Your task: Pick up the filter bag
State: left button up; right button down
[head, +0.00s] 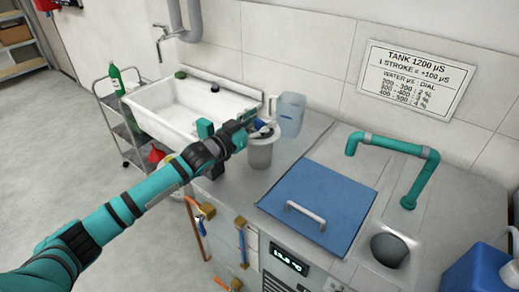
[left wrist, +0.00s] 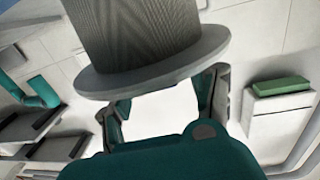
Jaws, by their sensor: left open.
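The filter bag appears to be the grey cup-shaped piece with a wide rim (head: 262,152), standing on the counter beside the sink in the head view. In the left wrist view its ribbed grey body and flat rim (left wrist: 150,70) fill the upper middle. My left gripper (head: 255,126) is at the top of this piece, partly covering its rim and opening. In the left wrist view the left gripper's two fingers (left wrist: 163,105) are apart, with a bright gap between them. The rim lies close to the fingertips; whether they touch cannot be told. My right gripper is not in view.
A clear jug (head: 290,115) stands just behind the grey piece. The white sink (head: 190,105) is to its left, and a blue lid with a handle (head: 318,208) to its right. A teal pipe (head: 395,146) rises farther right. A trolley (head: 122,125) holds a green bottle (head: 116,79).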

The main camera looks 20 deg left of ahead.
pick_arm(q)
grip_shut()
dwell(0.5)
